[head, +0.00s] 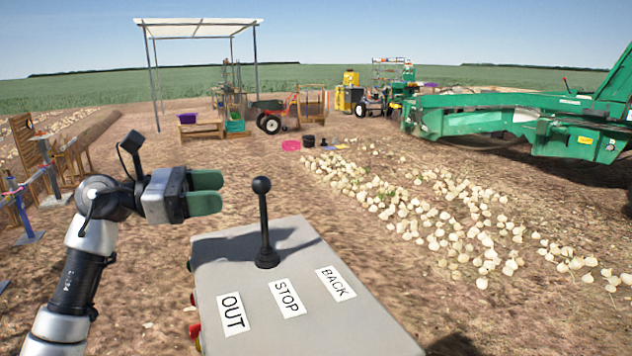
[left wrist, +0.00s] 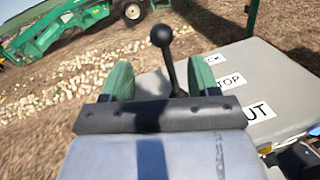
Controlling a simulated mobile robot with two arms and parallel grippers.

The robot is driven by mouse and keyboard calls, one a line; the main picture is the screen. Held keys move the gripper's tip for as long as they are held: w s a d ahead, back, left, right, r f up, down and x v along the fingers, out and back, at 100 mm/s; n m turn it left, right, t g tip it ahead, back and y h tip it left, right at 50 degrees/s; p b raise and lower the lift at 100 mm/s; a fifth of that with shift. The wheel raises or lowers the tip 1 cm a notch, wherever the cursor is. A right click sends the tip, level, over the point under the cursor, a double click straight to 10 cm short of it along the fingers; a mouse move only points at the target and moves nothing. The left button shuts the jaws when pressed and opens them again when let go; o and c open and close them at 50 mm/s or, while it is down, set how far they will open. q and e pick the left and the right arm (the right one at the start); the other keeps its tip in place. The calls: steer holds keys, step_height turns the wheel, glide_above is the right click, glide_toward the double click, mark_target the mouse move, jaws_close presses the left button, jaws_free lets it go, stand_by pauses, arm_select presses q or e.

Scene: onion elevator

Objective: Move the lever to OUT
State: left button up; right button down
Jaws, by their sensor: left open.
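A black lever (head: 264,225) with a round knob stands roughly upright on a grey control box (head: 350,325). It is behind the white STOP label (head: 287,298), with the OUT label (head: 232,314) to the left and the BACK label (head: 335,284) to the right. My left gripper (head: 207,192) has green fingers, open and empty, left of the knob and pointing toward it. In the left wrist view the lever (left wrist: 174,72) appears between the spread fingers of the left gripper (left wrist: 161,80), apparently beyond their tips. My right gripper is out of view.
Red buttons (head: 195,330) sit on the box's left side. Onions (head: 430,215) lie on the soil to the right, beside a green machine (head: 520,120). Wooden racks (head: 40,160) stand at far left. The air around the lever is clear.

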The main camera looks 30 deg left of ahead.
mark_target(268, 183)
arm_select(q)
steer(key=p+x, duration=0.1)
steer(key=x, duration=0.2)
steer(key=p+x, duration=0.2)
steer(key=x, duration=0.1)
steer(key=p+x, duration=0.2)
steer(key=x, duration=0.1)
steer(key=shift+w+d+r, duration=0.15)
steer(key=shift+d+r, duration=0.15)
steer(key=shift+w+d+f, duration=0.15)
steer(key=shift+w+d, duration=0.05)
steer(key=shift+d, duration=0.05)
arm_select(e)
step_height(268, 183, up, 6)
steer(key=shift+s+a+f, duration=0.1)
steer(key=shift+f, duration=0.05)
